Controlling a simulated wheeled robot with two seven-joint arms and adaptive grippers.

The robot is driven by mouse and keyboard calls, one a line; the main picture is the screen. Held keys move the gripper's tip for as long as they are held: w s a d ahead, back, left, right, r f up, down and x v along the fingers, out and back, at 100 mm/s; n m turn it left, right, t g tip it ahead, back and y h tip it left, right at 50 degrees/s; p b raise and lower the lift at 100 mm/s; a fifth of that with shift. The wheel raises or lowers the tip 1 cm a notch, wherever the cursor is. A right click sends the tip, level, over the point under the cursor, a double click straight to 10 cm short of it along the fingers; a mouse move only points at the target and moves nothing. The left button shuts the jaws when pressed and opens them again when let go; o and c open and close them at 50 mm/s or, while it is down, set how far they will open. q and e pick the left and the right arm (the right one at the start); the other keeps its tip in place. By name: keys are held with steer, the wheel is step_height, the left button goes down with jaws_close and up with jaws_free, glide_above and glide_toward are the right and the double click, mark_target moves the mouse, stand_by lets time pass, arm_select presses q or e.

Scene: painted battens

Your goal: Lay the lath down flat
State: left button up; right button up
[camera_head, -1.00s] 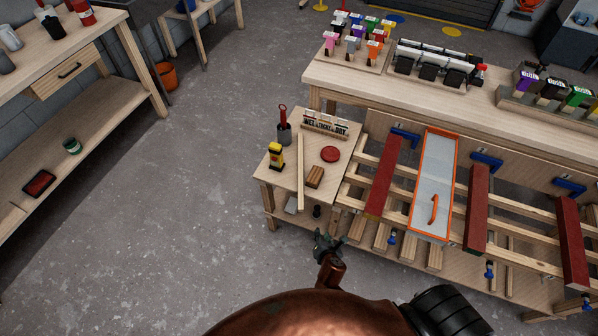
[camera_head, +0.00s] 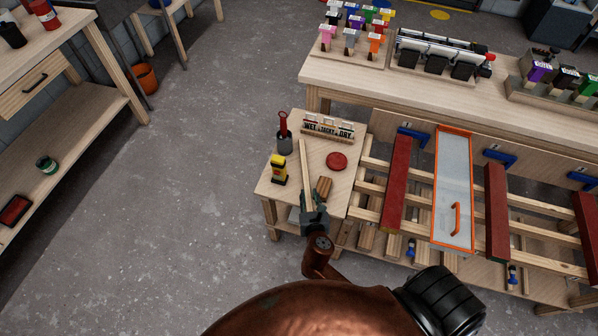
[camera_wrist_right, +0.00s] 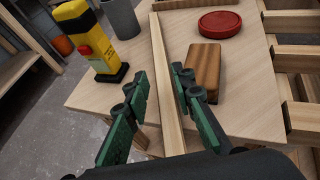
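The lath (camera_head: 306,170) is a thin pale wooden strip lying along the small side table (camera_head: 347,189); whether it rests on its edge or its face I cannot tell. In the right wrist view the lath (camera_wrist_right: 164,70) runs lengthwise between the green fingers of my right gripper (camera_wrist_right: 158,85), with a gap on the left side. My right gripper (camera_head: 313,208) is open at the lath's near end, over the table's front edge. The near end is partly hidden by the gripper in the head view. My left gripper is not in view.
A brown wooden block (camera_wrist_right: 204,70) sits close to the right finger. A red disc (camera_head: 336,161), a grey cup (camera_head: 284,143) and a WET/TACKY/DRY rack (camera_head: 328,128) are nearby. Red battens (camera_head: 397,185) lie right.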

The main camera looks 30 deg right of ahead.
mark_target(305, 174)
steer(key=x, duration=0.2)
steer(key=shift+w+d+f+b, duration=0.1)
steer(key=shift+w+d+b, duration=0.05)
steer(key=shift+w+b, duration=0.2)
steer(key=b+x, duration=0.1)
steer(key=x, duration=0.2)
steer(key=shift+w+f, duration=0.1)
steer(key=shift+w, duration=0.2)
steer(key=b+x, duration=0.2)
steer(key=x, duration=0.3)
steer(key=shift+w+d+f, duration=0.15)
steer(key=shift+d, duration=0.05)
steer(key=shift+w+d, duration=0.1)
steer(key=shift+w, duration=0.05)
steer(key=shift+c, duration=1)
jaws_close()
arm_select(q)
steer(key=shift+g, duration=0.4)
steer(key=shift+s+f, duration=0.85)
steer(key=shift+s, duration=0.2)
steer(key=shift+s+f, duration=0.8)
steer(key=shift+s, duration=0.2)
